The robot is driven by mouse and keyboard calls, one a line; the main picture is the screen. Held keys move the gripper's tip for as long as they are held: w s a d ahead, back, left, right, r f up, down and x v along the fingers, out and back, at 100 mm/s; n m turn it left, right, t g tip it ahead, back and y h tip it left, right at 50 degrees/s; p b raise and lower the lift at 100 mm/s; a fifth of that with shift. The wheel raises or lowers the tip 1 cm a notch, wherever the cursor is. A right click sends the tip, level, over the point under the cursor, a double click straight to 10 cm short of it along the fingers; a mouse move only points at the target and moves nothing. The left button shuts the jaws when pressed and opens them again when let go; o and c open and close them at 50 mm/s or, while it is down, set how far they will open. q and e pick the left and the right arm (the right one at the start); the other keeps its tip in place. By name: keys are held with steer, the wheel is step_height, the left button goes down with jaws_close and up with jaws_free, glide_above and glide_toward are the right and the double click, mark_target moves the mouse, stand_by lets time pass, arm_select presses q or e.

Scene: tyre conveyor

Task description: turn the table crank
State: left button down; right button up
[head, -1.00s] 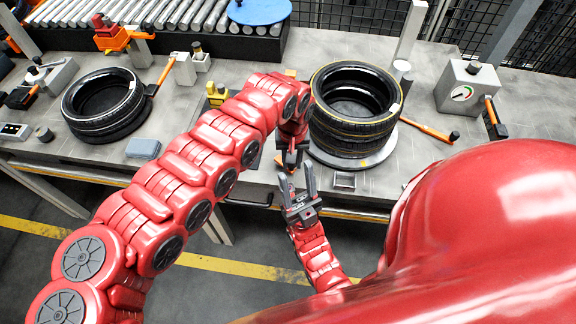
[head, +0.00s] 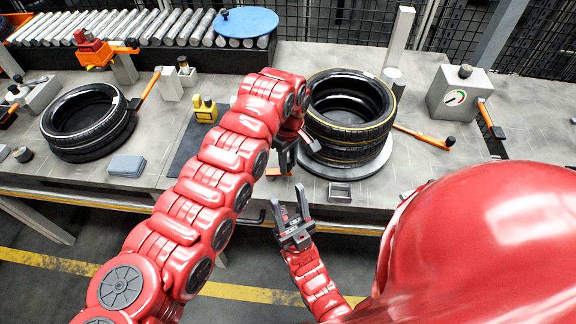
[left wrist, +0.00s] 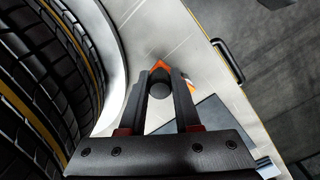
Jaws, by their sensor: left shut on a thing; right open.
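The table crank shows as a dark round knob (left wrist: 159,84) with an orange arm (left wrist: 160,66) in the left wrist view. In the head view its orange arm (head: 277,171) shows beside the round turntable (head: 375,172), mostly hidden by my left arm. My left gripper (head: 286,155) is shut on the crank knob; the knob sits between the two fingers (left wrist: 160,88) in the left wrist view. My right gripper (head: 291,205) is open and empty, pointing up in front of the table's front edge. Stacked tyres (head: 350,148) with a yellow stripe stand on the turntable.
Another tyre stack (head: 85,150) lies at the left. An orange lever (head: 422,136) and a gauge box (head: 459,95) stand right of the turntable. A blue-grey block (head: 126,166) and a yellow-topped part (head: 205,110) sit left of my arm. Rollers (head: 130,27) run behind.

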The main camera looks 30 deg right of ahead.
arm_select(q)
steer(key=shift+w, duration=0.1)
stand_by(0.5)
steer(key=c, duration=0.6)
jaws_free()
steer(key=shift+r, duration=8.7)
